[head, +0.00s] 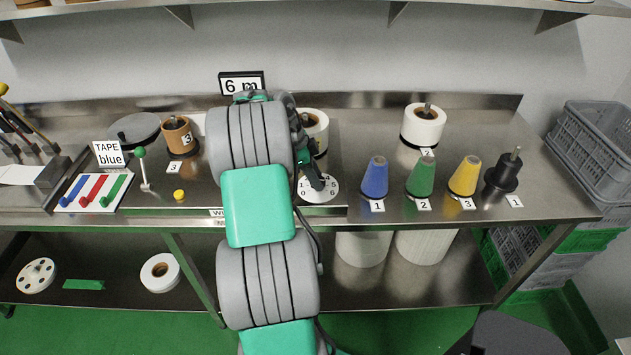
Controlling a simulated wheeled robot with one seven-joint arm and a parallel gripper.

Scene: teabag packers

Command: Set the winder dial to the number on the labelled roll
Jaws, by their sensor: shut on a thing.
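The winder dial (319,194) is a white disc with black numbers on the bench. A 0 and a 6 show near its lower edge; several other numbers are hidden. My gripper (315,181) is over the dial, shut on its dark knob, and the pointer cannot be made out. A sign reading 6 m (241,84) stands at the back.
A green-knobbed lever (142,165) and a yellow button (179,195) are left of my arm. Blue, green and yellow cones (463,178) stand right of the dial. Another white roll (318,128) is behind my gripper, partly hidden. Grey crates (590,150) are at the far right.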

